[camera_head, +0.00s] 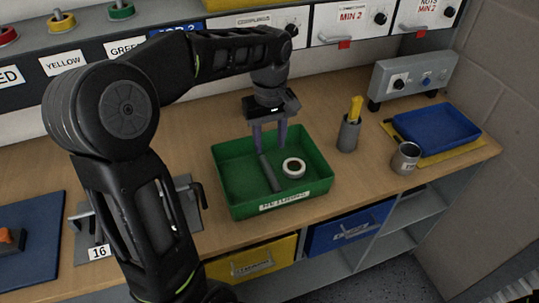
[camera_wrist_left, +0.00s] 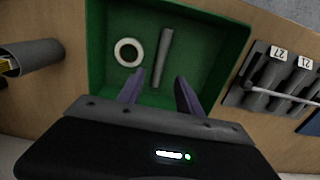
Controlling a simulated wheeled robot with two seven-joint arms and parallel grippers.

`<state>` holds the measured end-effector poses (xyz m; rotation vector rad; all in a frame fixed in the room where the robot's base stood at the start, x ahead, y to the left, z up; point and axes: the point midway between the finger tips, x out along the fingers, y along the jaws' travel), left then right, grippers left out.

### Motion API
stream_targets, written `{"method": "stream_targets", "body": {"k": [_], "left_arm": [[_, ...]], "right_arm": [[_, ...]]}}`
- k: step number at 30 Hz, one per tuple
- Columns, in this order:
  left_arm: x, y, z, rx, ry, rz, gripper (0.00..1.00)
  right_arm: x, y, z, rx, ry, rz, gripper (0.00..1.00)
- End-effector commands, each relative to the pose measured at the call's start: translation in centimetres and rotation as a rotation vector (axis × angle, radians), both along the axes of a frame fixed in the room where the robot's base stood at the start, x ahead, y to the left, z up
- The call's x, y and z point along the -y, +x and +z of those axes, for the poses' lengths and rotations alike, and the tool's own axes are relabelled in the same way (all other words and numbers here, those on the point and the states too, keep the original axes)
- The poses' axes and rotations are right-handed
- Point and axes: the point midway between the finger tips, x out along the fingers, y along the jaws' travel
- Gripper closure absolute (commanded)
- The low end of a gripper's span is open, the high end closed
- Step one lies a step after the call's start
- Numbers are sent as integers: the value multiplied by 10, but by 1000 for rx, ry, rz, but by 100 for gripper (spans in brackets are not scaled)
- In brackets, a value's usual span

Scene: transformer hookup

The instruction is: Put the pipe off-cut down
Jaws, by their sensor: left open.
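The pipe off-cut (camera_head: 270,173) is a grey rod lying in the green tray (camera_head: 229,196), whose front label is only partly legible. It also shows in the left wrist view (camera_wrist_left: 163,58), lying on the tray's floor. My left gripper (camera_head: 269,148) is above the back part of the tray, fingers pointing down. In the left wrist view its two purple fingers (camera_wrist_left: 160,92) are apart with nothing between them, and the off-cut lies beyond their tips. My right gripper is not in view.
A white ring (camera_head: 293,168) lies in the tray beside the off-cut. To the right stand a grey cup with a yellow item (camera_head: 348,134), a metal can (camera_head: 404,158) and a blue tray (camera_head: 436,129). A grey clamp fixture labelled 16 (camera_head: 97,236) stands to the left.

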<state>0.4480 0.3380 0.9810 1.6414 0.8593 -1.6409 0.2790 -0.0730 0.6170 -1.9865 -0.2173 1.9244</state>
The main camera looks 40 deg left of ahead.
Motion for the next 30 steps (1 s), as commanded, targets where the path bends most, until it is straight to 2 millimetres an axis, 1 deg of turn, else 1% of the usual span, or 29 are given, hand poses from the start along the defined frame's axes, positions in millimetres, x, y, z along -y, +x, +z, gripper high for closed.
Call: {"method": "stream_targets", "body": {"k": [1,3,7,30], "left_arm": [[0,1,7,3,1,0,58],[0,0,15,0,0,1,58],[0,0,20,-1,-1,0,58],[0,0,20,-1,0,0,58]], "right_arm": [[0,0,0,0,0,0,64],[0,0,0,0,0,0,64],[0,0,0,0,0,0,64],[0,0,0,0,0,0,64]]}}
